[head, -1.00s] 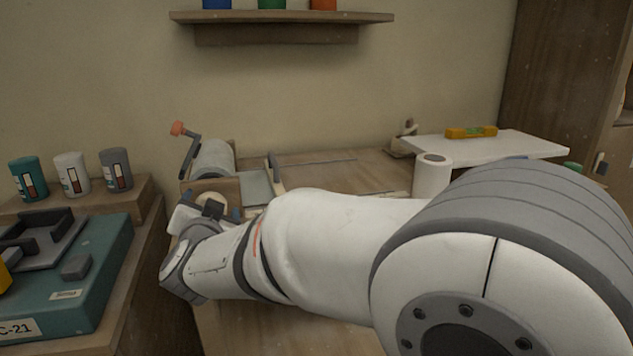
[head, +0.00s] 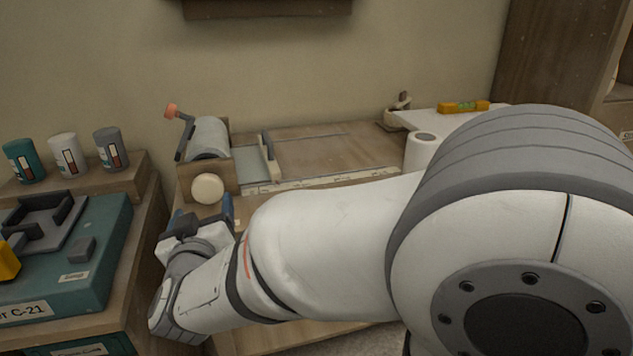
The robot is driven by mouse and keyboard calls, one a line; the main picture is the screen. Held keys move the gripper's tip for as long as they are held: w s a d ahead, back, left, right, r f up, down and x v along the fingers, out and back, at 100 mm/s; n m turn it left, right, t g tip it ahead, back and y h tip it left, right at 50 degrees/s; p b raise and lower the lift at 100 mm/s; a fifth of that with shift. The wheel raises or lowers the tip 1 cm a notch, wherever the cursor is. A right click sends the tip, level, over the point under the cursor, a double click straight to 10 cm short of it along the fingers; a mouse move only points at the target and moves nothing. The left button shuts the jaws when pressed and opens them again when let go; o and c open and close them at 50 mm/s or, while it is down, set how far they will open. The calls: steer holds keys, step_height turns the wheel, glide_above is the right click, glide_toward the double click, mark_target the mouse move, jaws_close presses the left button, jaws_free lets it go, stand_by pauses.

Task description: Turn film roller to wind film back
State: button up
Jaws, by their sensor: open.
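The film roller (head: 209,138) is a grey-white cylinder in a wooden holder at the back left of the workbench. A dark crank with an orange-pink knob (head: 171,111) rises at its left side. A round cream knob (head: 207,188) sits on the front of the holder. My gripper (head: 203,212), with blue fingertips, is just in front of and below the cream knob. It is open, and I see nothing held. My wrist hides part of the fingers, and contact with the holder cannot be told.
A teal case (head: 75,270) and several paint cans (head: 68,156) stand on the left cabinet. A white roll (head: 421,152) stands right of the bench's flat middle. A yellow level (head: 463,107) lies on a white board behind my arm.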

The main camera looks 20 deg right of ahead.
mark_target(200, 193)
steer(key=shift+w+d+r+g+y+p, duration=0.15)
steer(key=shift+w+r+y+p, duration=0.1)
steer(key=shift+r+y+p, duration=0.25)
steer(key=shift+w+a+r+g+y+p, duration=0.1)
steer(key=shift+w+r+g+y+p, duration=0.1)
steer(key=shift+r+y+p, duration=0.3)
steer(key=shift+w+d+r+n+g+y+p, duration=0.1)
steer(key=shift+r+n+g+y+p, duration=0.3)
steer(key=shift+r+y+p, duration=0.4)
steer(key=s+d+r+m+g+p, duration=0.1)
steer(key=s+d+r+g+p, duration=0.2)
steer(key=s+d+g+p, duration=0.3)
steer(key=s+d+r+m+g+p, duration=0.1)
steer(key=s+d+r+g+p, duration=0.3)
steer(key=s+d+g+p, duration=0.3)
steer(key=s+d+p, duration=0.3)
steer(key=s+p, duration=0.2)
steer(key=shift+r+h, duration=0.2)
steer(key=shift+h, duration=0.1)
